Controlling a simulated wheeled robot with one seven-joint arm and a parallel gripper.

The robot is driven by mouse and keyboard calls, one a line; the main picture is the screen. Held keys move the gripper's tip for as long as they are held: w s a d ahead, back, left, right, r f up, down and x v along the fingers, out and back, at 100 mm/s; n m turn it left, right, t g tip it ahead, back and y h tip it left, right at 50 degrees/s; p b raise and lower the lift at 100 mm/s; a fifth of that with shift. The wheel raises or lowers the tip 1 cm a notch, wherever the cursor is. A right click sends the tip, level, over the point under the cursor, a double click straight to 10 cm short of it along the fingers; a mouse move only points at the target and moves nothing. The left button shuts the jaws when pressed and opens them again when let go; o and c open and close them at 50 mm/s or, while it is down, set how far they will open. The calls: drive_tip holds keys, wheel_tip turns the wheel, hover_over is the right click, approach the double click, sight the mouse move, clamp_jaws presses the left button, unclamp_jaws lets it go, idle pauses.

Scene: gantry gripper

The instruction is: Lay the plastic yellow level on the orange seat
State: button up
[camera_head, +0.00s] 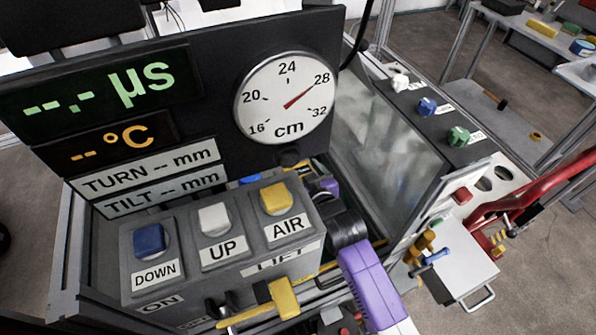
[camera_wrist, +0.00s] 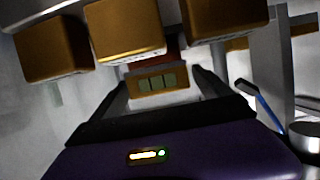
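My gripper (camera_wrist: 160,82) shows in the wrist view as two dark fingers reaching away from a purple body. The fingers stand apart. Between or just beyond their tips is a small orange-yellow block (camera_wrist: 158,85) with greenish windows and a dark red top. I cannot tell whether it is the level, or whether the fingers touch it. In the head view the display panel and my arm hide the fingertips. A yellow bar (camera_head: 542,28) lies on the far table at the upper right. I cannot identify the orange seat for sure.
Three orange-brown blocks (camera_wrist: 125,30) overhang the wrist view's top. A blue rod (camera_wrist: 262,106) is at its right. In the head view, a button box (camera_head: 225,250) stands in front, below a dial (camera_head: 287,97). A clear pane (camera_head: 380,145) and a red arm-like part (camera_head: 530,190) stand to the right.

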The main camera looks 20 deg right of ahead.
drive_tip(key=shift+r, duration=0.1)
drive_tip(key=shift+s, duration=0.1)
drive_tip(key=v, duration=1.2)
drive_tip(key=shift+b, duration=0.3)
drive_tip(key=s+f, duration=0.1)
drive_tip(key=s, duration=1.6)
drive_tip(key=r+v, duration=0.2)
drive_tip(key=v, duration=1.5)
drive_tip(key=shift+w+t, duration=0.4)
